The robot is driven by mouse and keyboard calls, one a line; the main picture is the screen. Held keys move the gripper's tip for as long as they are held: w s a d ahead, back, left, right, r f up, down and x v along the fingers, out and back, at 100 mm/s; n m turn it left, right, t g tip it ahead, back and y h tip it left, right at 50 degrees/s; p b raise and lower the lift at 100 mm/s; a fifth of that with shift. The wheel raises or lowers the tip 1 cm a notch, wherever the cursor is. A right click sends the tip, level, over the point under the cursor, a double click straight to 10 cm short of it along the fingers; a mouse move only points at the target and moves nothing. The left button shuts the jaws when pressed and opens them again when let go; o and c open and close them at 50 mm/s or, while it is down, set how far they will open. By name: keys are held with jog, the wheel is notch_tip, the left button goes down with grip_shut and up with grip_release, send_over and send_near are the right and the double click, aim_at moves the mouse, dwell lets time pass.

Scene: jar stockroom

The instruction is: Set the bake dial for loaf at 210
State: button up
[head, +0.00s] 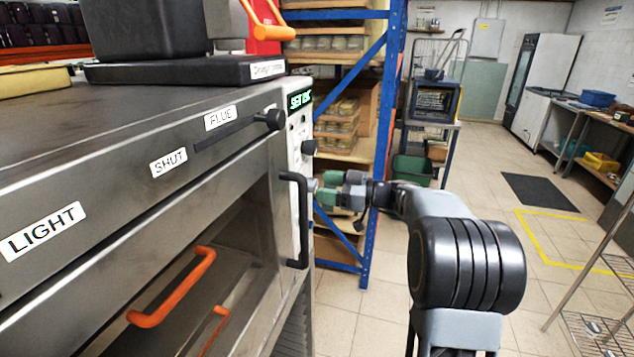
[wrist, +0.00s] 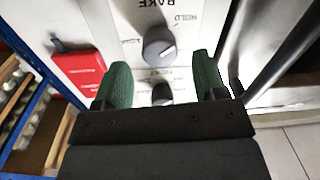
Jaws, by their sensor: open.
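In the wrist view, a grey round dial (wrist: 158,48) sits on the pale oven panel beside an upside-down BAKE label. A pale mark shows on its face; small labels around it include HOLD, the others too blurred to read. A second dark knob (wrist: 161,93) shows between my fingers, partly hidden by my gripper. My gripper (wrist: 161,82) is open with green fingertips, one each side of that knob in the picture; contact cannot be told. In the head view, my gripper (head: 326,188) is at the oven's front panel (head: 300,135), below a dark knob (head: 309,147). A green display (head: 300,99) reads SET with blurred digits.
A dark vertical door handle (head: 296,220) stands close left of my gripper. A red block (wrist: 80,68) is on the panel's left in the wrist view. A blue-framed rack (head: 378,130) stands behind.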

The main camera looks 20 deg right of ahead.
aim_at(310, 185)
jog(key=shift+x, duration=1.45)
jog(key=c, duration=0.9)
